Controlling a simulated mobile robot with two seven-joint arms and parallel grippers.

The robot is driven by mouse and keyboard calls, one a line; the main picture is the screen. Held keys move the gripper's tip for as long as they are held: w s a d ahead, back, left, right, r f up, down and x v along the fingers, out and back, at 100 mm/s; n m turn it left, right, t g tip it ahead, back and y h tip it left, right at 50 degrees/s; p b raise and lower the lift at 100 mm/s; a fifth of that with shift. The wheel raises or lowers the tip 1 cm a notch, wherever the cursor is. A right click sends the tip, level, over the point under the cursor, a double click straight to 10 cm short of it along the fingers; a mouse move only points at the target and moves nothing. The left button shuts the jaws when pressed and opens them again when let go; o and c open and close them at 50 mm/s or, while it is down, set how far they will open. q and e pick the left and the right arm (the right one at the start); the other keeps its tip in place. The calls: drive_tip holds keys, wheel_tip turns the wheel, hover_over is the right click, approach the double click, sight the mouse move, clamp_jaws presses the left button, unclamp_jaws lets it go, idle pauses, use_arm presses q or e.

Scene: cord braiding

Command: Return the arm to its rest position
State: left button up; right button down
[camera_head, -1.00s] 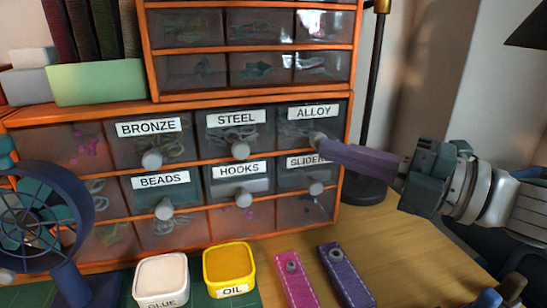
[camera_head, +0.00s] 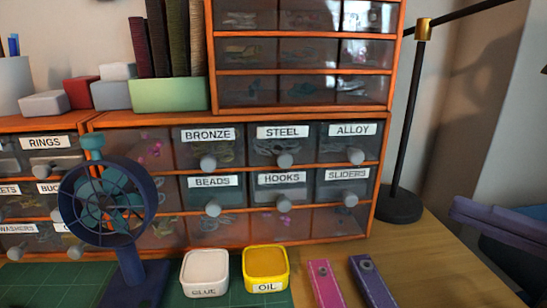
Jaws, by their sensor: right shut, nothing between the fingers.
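My right gripper (camera_head: 459,209) shows at the right edge of the head view, its purple fingers pointing left. The rest of my right arm is out of the picture. My left gripper is not in view. The drawer cabinet (camera_head: 376,193) stands to the left of the gripper with an orange frame and labelled drawers. The ALLOY drawer (camera_head: 333,147) looks closed, and so do the STEEL (camera_head: 261,148) and BRONZE (camera_head: 190,151) drawers.
A black lamp (camera_head: 408,130) stands between the cabinet and my gripper. A blue fan (camera_head: 133,255), a white glue tub (camera_head: 205,277) and a yellow oil tub (camera_head: 266,270) stand in front. Pink (camera_head: 326,288) and purple (camera_head: 373,285) straps lie on the table. The wooden surface (camera_head: 430,270) right of them is clear.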

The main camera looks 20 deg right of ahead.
wheel_tip(320, 180, up, 7)
drive_tip(key=w+m+g+h+p, duration=0.1)
drive_tip(key=w+m+h+p, duration=0.2)
drive_tip(key=m+h+p, duration=0.85)
drive_tip(key=s+a+r+m+g+y+p, duration=0.1)
drive_tip(key=s+a+r+m+g+p, duration=0.45)
drive_tip(key=s+p, duration=0.25)
drive_tip(key=s+a+r+m+g+y+p, duration=0.2)
drive_tip(key=s+a+r+m+g+p, duration=0.25)
drive_tip(key=s+a+g+p, duration=0.2)
wheel_tip(320, 180, up, 35)
drive_tip(key=p, duration=3.6)
drive_tip(key=shift+s+a+t, duration=0.25)
drive_tip(key=shift+t, duration=0.05)
drive_tip(key=shift+f+m, duration=0.1)
drive_tip(key=shift+m, duration=0.15)
